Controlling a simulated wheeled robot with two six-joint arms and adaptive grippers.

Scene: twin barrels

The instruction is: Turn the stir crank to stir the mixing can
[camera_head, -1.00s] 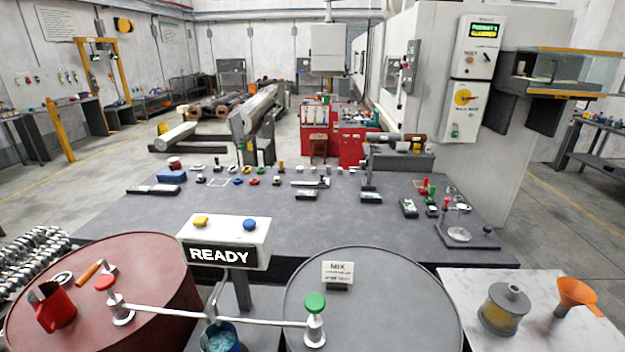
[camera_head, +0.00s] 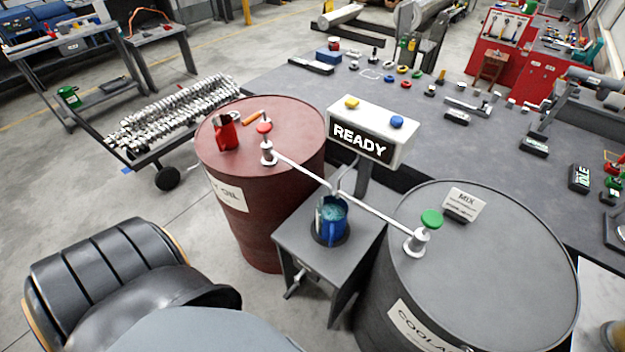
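The mixing can (camera_head: 333,222) is blue and stands upright on a dark round base on a small grey stand (camera_head: 294,233) between the two barrels. Teal contents show in its open top. A grey crank-like handle (camera_head: 293,291) sticks out from the front of the stand, below its top; it looks like the stir crank, though small in view. Two thin white pipes slope from the barrel taps to above the can. Neither of my grippers shows in the head view, and nothing touches the can or the handle.
A red barrel (camera_head: 222,166) bears a red jug (camera_head: 226,132) and a red-topped tap. A grey coolant barrel (camera_head: 500,252) has a green-topped tap (camera_head: 431,219) and a MIX sign (camera_head: 464,202). A box reads READY (camera_head: 372,130). A black chair (camera_head: 110,265) stands left; floor between is clear.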

